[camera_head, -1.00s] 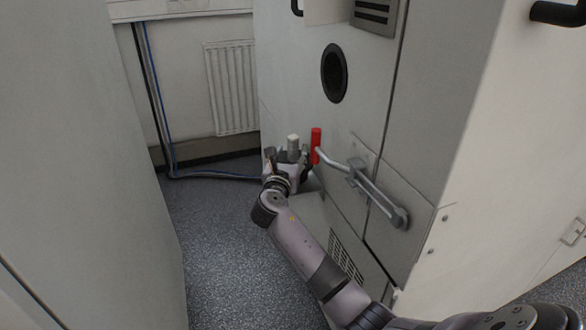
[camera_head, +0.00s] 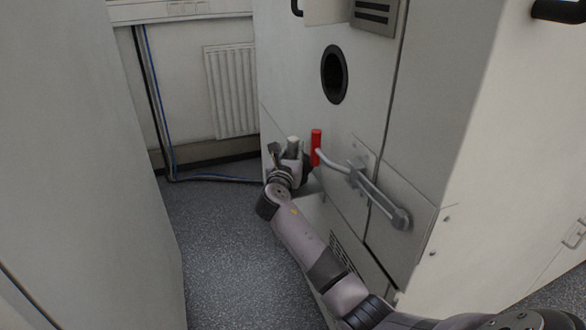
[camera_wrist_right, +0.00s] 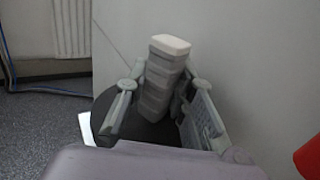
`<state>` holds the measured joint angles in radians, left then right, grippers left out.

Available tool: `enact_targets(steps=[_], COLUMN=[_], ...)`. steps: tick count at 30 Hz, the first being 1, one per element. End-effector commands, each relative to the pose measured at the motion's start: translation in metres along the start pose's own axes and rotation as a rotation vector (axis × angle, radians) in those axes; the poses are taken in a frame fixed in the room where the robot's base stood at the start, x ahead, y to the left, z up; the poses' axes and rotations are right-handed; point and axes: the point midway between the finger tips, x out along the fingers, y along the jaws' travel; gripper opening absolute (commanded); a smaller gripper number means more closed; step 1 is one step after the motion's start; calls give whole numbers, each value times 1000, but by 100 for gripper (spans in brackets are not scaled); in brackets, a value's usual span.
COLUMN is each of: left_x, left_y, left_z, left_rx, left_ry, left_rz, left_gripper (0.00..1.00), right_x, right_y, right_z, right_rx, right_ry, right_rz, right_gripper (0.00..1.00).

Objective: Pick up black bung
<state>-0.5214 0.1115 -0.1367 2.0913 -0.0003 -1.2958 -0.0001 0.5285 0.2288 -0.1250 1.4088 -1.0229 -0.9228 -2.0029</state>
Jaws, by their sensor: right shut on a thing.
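The black bung (camera_wrist_right: 104,106) shows in the right wrist view as a dark round body, partly hidden by my fingers. A grey ribbed block with a pale top (camera_wrist_right: 165,72) rises in front of it, like its handle; I cannot see how they join. My right gripper (camera_wrist_right: 163,100) has its two fingers on either side of this block and is shut on it. In the head view the right gripper (camera_head: 289,158) is low at the left edge of the white cabinet's front, and the pale top (camera_head: 293,140) shows between the fingers. My left gripper is not in view.
A red-handled lever (camera_head: 316,147) is close to the right of the gripper, on the white cabinet (camera_head: 295,70). A round dark opening (camera_head: 334,74) is above it. A radiator (camera_head: 231,90) and cables stand behind. Grey floor (camera_head: 215,240) is free at left.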

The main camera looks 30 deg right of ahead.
Motion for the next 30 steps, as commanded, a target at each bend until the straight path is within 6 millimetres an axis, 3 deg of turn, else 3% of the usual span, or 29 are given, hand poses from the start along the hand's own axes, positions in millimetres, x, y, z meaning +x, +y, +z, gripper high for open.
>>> enact_targets(steps=[7,30], left_x=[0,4], left_y=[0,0], left_z=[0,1], left_rx=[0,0], left_ry=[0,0], left_rz=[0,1], left_gripper=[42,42], right_x=[0,-1], right_y=[0,2], right_z=[0,8], right_rx=[0,1], right_ry=[0,-4], right_rz=[0,1], right_gripper=[0,0])
